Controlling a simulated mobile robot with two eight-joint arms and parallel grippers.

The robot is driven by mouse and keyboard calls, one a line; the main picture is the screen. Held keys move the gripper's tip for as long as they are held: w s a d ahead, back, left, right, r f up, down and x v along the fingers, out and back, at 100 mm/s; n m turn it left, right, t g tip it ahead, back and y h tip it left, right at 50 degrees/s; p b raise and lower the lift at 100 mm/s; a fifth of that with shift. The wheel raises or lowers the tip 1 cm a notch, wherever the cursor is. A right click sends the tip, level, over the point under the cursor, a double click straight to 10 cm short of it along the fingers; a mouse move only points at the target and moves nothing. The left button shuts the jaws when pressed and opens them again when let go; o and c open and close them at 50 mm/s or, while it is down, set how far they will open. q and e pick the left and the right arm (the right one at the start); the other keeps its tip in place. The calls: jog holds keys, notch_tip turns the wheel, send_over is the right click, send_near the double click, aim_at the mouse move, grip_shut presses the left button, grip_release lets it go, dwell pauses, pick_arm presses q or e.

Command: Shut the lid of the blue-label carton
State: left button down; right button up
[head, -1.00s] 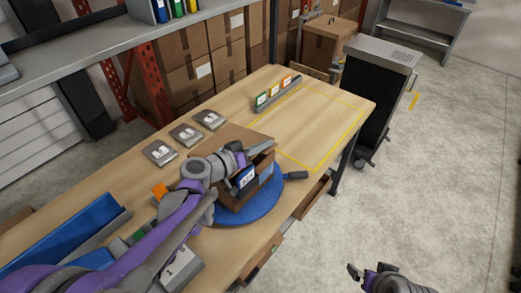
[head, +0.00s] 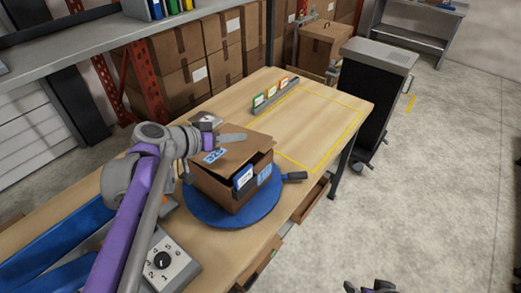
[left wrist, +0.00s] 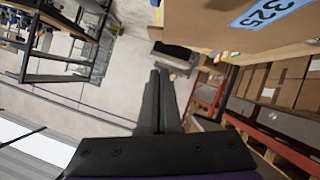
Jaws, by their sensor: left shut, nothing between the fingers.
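The carton (head: 215,188) stands on a round blue turntable (head: 225,216). Its brown lid (head: 248,148) leans low over the top, with a dark gap left along the right side. The lid carries a light blue label (head: 213,156) marked 325, which also shows in the left wrist view (left wrist: 272,10). A dark blue label card is on the carton's front. My left gripper (head: 243,137) is shut and empty, just above the lid's far part; contact cannot be told. Its shut fingers (left wrist: 158,98) show in the left wrist view. My right gripper (head: 370,288) is cut off at the bottom edge.
A dark handle (head: 294,176) sticks out right of the turntable. A grey dial box (head: 165,260) and blue trays (head: 45,240) lie at the near left. A card holder (head: 275,96) stands at the back. The yellow-outlined table area (head: 315,120) is clear.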

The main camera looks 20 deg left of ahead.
pick_arm(q)
notch_tip(320, 180, up, 5)
jog(key=m+g+y+b, duration=0.1)
jog(key=m+g+b, duration=0.1)
jog(key=g+b, duration=0.15)
jog(key=b, duration=0.2)
send_over(271, 144)
jog(key=s+a, duration=0.3)
jog(key=shift+y, duration=0.4)
jog(key=f, duration=0.5)
jog(key=shift+w+d+f, duration=0.2)
jog(key=shift+d, duration=0.05)
jog(key=f, duration=0.2)
jog(key=shift+w+d+f, duration=0.1)
jog(key=shift+d+f, duration=0.35)
jog(key=shift+f, duration=0.6)
pick_arm(e)
notch_tip(271, 144, down, 8)
jog(key=s, duration=0.1)
jog(key=shift+s+g, duration=0.3)
jog(key=shift+s, duration=0.1)
jog(key=shift+r, duration=0.1)
